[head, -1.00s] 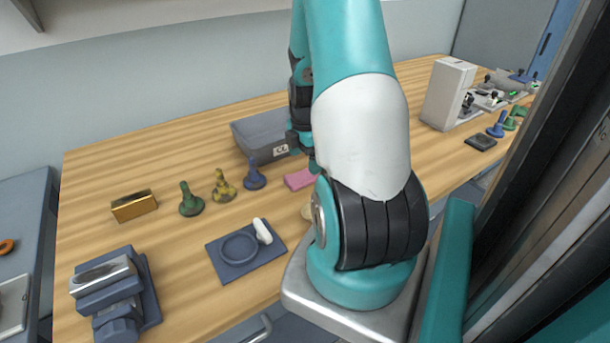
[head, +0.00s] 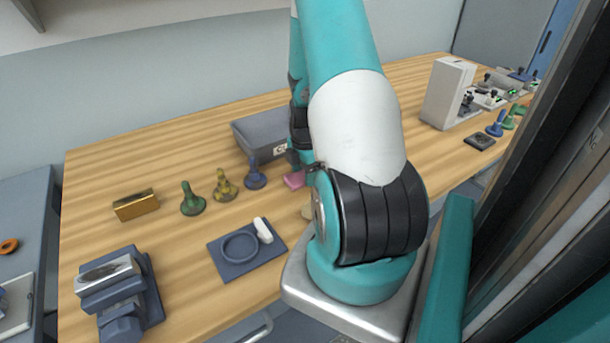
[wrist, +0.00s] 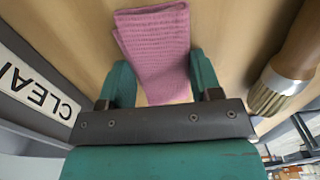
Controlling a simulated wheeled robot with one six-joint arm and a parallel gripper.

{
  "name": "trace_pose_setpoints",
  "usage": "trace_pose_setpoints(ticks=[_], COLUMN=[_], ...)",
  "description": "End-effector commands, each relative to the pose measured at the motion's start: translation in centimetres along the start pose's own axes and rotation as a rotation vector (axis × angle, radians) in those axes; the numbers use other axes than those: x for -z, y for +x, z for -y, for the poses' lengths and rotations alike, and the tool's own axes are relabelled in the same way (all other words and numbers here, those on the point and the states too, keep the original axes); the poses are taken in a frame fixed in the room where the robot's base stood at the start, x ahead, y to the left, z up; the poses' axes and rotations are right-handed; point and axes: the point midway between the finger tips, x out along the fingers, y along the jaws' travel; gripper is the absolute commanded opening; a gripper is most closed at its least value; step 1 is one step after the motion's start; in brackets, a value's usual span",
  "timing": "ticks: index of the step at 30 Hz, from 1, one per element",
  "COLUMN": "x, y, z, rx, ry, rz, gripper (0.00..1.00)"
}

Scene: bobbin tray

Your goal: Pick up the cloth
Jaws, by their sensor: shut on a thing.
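The cloth (wrist: 155,45) is pink, folded and textured, and lies on the wooden bench in the wrist view. My gripper (wrist: 160,75) has its two teal fingers on either side of the cloth's near part and is shut on it. In the head view a small pink piece of the cloth (head: 294,180) shows beside my arm; the rest is hidden behind the arm. The gripper itself is mostly hidden in the head view.
A grey bin (head: 262,135) stands behind the cloth, its label also showing at the left of the wrist view. A brush (wrist: 290,70) lies close on the right there. Blue (head: 255,175), yellow (head: 223,187) and green (head: 192,200) pieces stand left of the cloth.

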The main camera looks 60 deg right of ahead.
Motion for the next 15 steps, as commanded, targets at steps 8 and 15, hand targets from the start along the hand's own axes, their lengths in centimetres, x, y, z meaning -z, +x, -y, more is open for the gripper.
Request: trace_pose_setpoints(ticks=[8,15], x=[0.0,-0.1], y=[-0.5,-4.0], z=[0.0,-0.1], rx=[-0.001,-0.007], ry=[0.000,0.000], rz=[0.001,0.003], gripper=[0.36,0.36])
